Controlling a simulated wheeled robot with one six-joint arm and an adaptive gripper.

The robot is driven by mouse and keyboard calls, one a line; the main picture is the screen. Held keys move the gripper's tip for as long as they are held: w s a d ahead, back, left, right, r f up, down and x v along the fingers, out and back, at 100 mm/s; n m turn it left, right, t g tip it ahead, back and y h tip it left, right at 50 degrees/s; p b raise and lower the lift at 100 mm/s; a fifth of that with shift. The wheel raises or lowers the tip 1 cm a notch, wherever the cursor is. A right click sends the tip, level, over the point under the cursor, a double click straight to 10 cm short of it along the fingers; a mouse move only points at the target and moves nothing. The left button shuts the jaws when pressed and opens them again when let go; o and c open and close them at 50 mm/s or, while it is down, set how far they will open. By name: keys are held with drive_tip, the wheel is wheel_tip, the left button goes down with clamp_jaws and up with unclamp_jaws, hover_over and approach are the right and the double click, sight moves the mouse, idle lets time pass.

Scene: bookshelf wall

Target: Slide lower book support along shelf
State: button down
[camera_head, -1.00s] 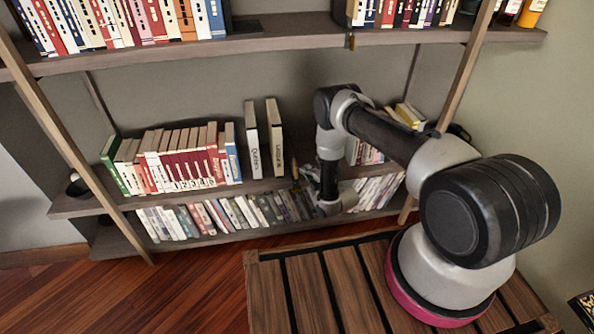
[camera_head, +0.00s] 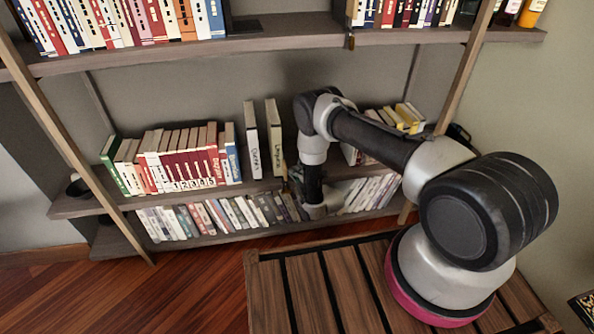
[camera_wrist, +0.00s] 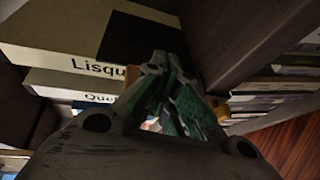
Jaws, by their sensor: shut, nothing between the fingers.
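The lower book support seems to be the small tan-brass upright piece (camera_head: 285,177) on the middle shelf (camera_head: 205,192), just right of two tall white books (camera_head: 262,140). It is small and partly hidden, so its shape is unclear. My gripper (camera_head: 297,176) is shut and empty, close to the right of this piece; I cannot tell whether they touch. In the wrist view my gripper's green-and-grey fingers (camera_wrist: 160,65) meet near the book marked "Lisqu" (camera_wrist: 70,50). A dark flat panel (camera_wrist: 140,38) shows against that book, perhaps part of the support.
A row of books (camera_head: 180,160) stands left on the middle shelf, and more books (camera_head: 400,118) stand right behind my arm. The bottom shelf is filled with books (camera_head: 240,212). The upper shelf (camera_head: 290,38) overhangs. A shelf post (camera_head: 465,80) stands at the right.

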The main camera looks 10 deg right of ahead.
drive_tip(key=shift+a, duration=1)
drive_tip(key=a, duration=0.7)
idle(0.3)
drive_tip(key=shift+a, duration=0.7)
drive_tip(key=shift+d, duration=2.15)
